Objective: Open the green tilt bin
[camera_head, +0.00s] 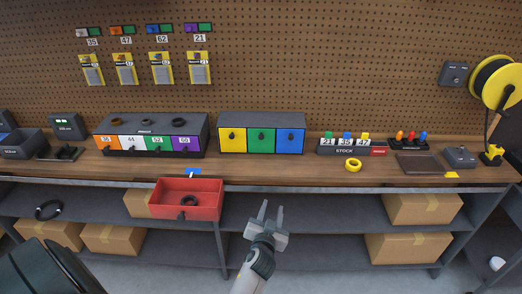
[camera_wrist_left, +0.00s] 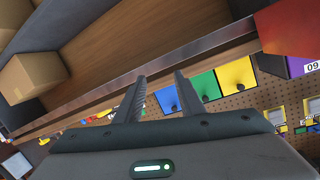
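The green tilt bin (camera_head: 261,140) is the middle front of a dark three-bin unit on the bench, between a yellow bin (camera_head: 233,139) and a blue bin (camera_head: 290,141). It looks closed, with a dark knob on its face. In the left wrist view the green bin (camera_wrist_left: 204,86) lies beyond the fingers, tilted in the picture. My left gripper (camera_head: 271,209) is open and empty, in front of the bench edge, below and apart from the bin. Its two spread fingers also show in the left wrist view (camera_wrist_left: 161,77). My right gripper is not in view.
A red open drawer (camera_head: 188,199) with a dark ring inside juts out left of my gripper. A four-colour numbered unit (camera_head: 150,135) stands left of the bins. A stock rack (camera_head: 345,150) and yellow ring (camera_head: 353,165) are to the right. Cardboard boxes (camera_head: 405,247) sit on shelves below.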

